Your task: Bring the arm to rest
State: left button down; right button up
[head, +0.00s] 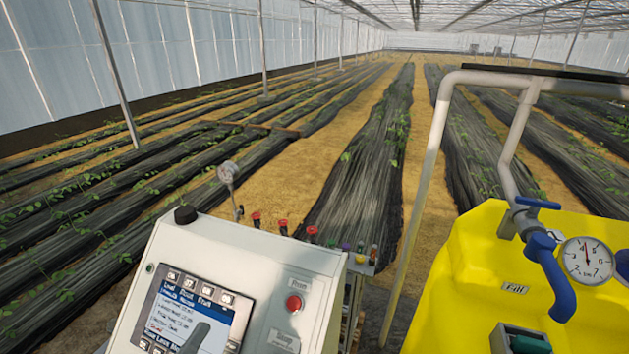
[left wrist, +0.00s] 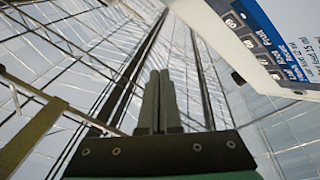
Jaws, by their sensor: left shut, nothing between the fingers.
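My left gripper (head: 203,328) shows at the bottom of the head view as a grey finger shape in front of the control panel's screen. The rest of the arm is out of the frame. In the left wrist view the two grey fingers (left wrist: 160,76) lie side by side, shut with nothing between them. They point up toward the greenhouse roof. The screen (head: 173,310) also shows at the upper right of the left wrist view (left wrist: 262,36), beside the fingers. I cannot tell whether they touch the panel. My right gripper does not show.
The white control cabinet (head: 270,262) has a red button (head: 293,303) and a black knob (head: 186,215). A yellow tank (head: 475,265) with blue valve, gauge (head: 587,259) and grey pipe (head: 432,150) stands right. Covered plant rows (head: 365,170) lie behind.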

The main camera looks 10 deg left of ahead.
pick_arm(q)
jog(key=w+d+r+m+t+h+p, duration=0.1)
jog(key=d+r+m+h, duration=0.1)
jog(key=r, duration=0.6)
jog(key=d+r+m+t+h, duration=0.1)
jog(key=d+r+m, duration=0.2)
jog(key=r, duration=0.6)
jog(key=s+a+r+t+y, duration=0.1)
jog(key=s+r+t+y, duration=0.2)
jog(key=r, duration=0.7)
jog(key=s+a+r+m+t+y+p, duration=0.1)
jog(key=s+r+t+y, duration=0.1)
jog(key=r, duration=0.7)
jog(key=shift+s+r+t+y, duration=0.35)
jog(key=shift+s+t+y, duration=0.05)
jog(key=shift+s+y, duration=0.25)
jog(key=shift+a, duration=0.1)
